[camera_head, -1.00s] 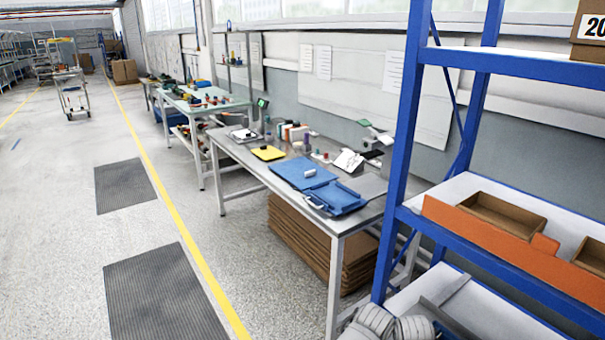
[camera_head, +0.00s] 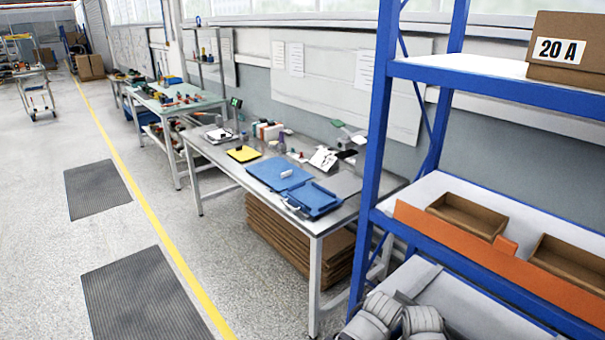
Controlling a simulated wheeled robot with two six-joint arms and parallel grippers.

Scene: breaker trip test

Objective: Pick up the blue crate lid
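A flat blue panel (camera_head: 268,172) with a small white piece on it lies on the grey workbench (camera_head: 215,160); it looks like the crate lid. Right in front of it, on the same bench, is a blue shallow tray-like piece (camera_head: 318,199) with a raised rim and a white handle at its left. I cannot tell from here whether the two pieces touch. Neither of my grippers is in view, and nothing is seen holding the blue pieces.
A yellow plate (camera_head: 243,154) and small items are on the bench. Stacked cardboard (camera_head: 300,240) lies underneath. The floor (camera_head: 165,195) left of the bench is open.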

